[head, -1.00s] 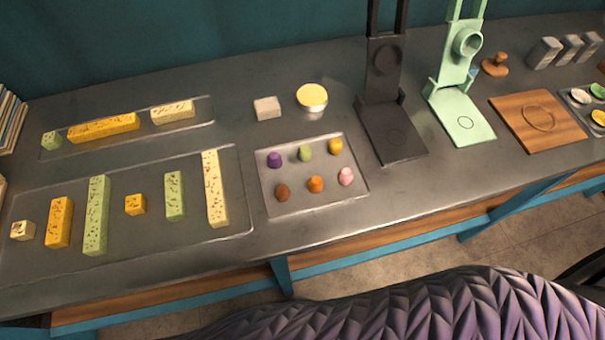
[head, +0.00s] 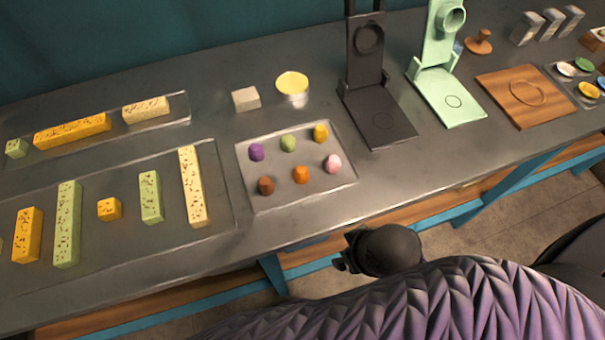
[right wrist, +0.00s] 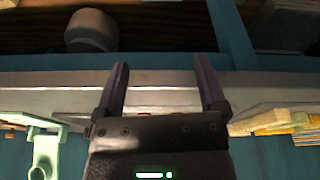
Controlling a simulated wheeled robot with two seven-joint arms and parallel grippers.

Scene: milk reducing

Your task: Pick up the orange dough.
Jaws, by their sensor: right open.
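The orange dough (head: 300,174) is a small rounded lump in the head view. It sits in the front row of a shallow tray (head: 262,201), between a brown lump (head: 266,185) and a pink lump (head: 333,163). In the right wrist view my right gripper (right wrist: 163,75) is open, with nothing between its two dark fingers. The dough cannot be made out in that view. In the head view, a dark rounded part of my arm shows below the table's front edge, apart from the tray. My left gripper is not in view.
Purple (head: 256,152), green (head: 288,143) and yellow (head: 320,133) lumps form the tray's back row. A black press (head: 378,112) and a mint-green press (head: 450,98) stand to the right. Speckled bars lie in trays at left. The counter in front of the dough tray is clear.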

